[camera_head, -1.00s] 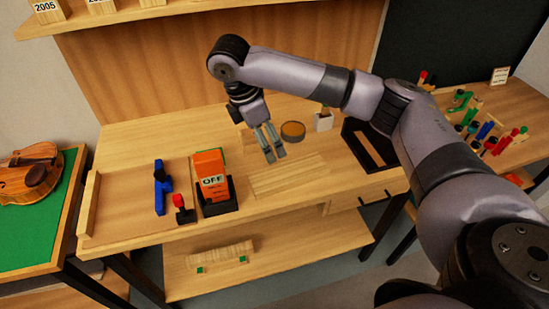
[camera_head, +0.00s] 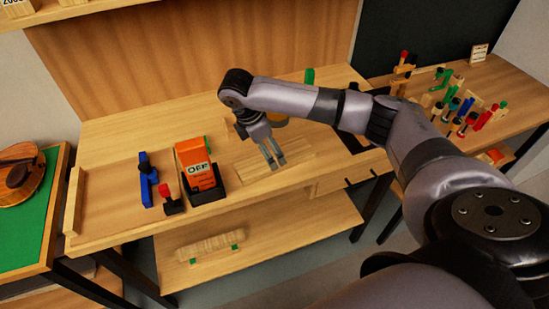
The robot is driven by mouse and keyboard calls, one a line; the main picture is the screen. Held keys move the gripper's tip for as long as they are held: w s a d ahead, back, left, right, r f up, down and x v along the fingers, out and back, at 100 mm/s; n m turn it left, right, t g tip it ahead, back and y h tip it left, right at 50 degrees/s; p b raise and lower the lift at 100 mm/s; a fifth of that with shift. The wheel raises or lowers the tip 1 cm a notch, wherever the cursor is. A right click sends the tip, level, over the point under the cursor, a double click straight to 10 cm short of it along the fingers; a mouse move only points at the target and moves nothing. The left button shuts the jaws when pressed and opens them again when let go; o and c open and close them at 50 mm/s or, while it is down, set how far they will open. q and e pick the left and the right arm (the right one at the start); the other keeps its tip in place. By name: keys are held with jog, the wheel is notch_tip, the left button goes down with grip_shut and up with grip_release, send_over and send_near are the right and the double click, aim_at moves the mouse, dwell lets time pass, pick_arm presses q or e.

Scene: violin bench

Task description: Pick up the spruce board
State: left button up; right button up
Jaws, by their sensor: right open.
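A pale, flat wooden board, which looks like the spruce board (camera_head: 300,151), lies on the bench top to the right of the orange machine. It is close in colour to the bench, so its edges are faint. My right gripper (camera_head: 277,164) points down over the board, fingers apart, with nothing between them. The fingers and wrist hide part of the board. I cannot tell whether the fingertips touch it. My left gripper is not in view.
An orange machine marked OFF (camera_head: 199,171) stands left of the board, beside a red-topped switch (camera_head: 170,200) and a blue clamp (camera_head: 147,180). A round tan object (camera_head: 277,120) sits behind my gripper. A pale wooden piece (camera_head: 211,246) lies on the lower shelf.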

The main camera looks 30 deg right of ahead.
aim_at(274, 157)
jog(key=x, duration=0.4)
jog(key=shift+s+d+f+p, duration=0.1)
jog(key=shift+d+p, duration=0.2)
jog(key=shift+p, duration=0.05)
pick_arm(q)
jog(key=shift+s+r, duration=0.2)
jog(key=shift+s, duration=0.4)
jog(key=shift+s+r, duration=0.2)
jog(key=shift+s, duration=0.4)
pick_arm(e)
jog(key=shift+c, duration=0.2)
jog(key=c, duration=0.4)
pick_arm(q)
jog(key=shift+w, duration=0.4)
pick_arm(e)
jog(key=c, duration=1)
